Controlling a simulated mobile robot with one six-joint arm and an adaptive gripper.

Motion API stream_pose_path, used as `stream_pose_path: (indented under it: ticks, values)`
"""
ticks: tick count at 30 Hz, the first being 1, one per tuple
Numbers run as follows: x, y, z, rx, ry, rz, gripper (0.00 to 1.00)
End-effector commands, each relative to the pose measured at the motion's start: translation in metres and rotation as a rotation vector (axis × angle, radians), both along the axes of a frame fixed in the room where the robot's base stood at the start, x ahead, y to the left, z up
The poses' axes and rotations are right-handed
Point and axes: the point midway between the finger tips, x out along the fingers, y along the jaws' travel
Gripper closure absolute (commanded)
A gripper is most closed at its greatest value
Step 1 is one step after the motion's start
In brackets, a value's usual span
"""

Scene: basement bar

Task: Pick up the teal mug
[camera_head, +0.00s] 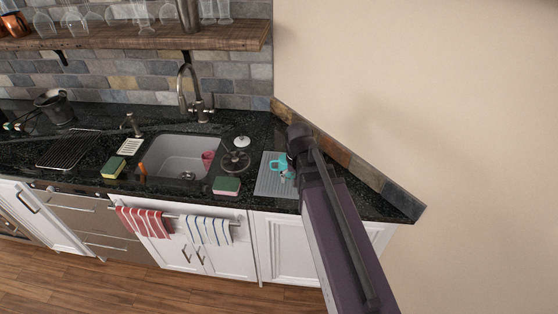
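The teal mug (276,165) stands on a grey ribbed drying mat (268,187) on the dark counter, right of the sink. My arm reaches up from the lower right and covers the mat's right side, passing close to the mug in the picture. My gripper is mostly or wholly hidden behind my arm near the mug. I cannot tell whether its fingers are open or shut, or whether they touch the mug.
Left of the mat are a green-and-pink sponge (227,186), a dark rack-like item (236,160) and the sink (180,155) with a pink cup (208,159) in it. A faucet (188,95) rises behind. A low tiled edge (350,165) and wall bound the right.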

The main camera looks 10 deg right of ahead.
Motion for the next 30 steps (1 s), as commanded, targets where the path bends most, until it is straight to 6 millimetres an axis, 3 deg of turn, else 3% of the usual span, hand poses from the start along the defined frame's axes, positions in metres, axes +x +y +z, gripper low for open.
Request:
stream_pose_path:
  ticks: [1,6,12,18,30]
  values:
    - [0.026,0.0,0.016,0.0,0.0,-0.045,0.0]
    - [0.086,-0.001,0.043,0.001,0.0,-0.232,0.0]
    - [0.14,-0.002,0.066,0.001,-0.001,-0.416,0.0]
    - [0.159,-0.002,0.072,0.001,-0.001,-0.497,0.0]
    - [0.159,-0.003,0.07,0.001,-0.001,-0.503,0.0]
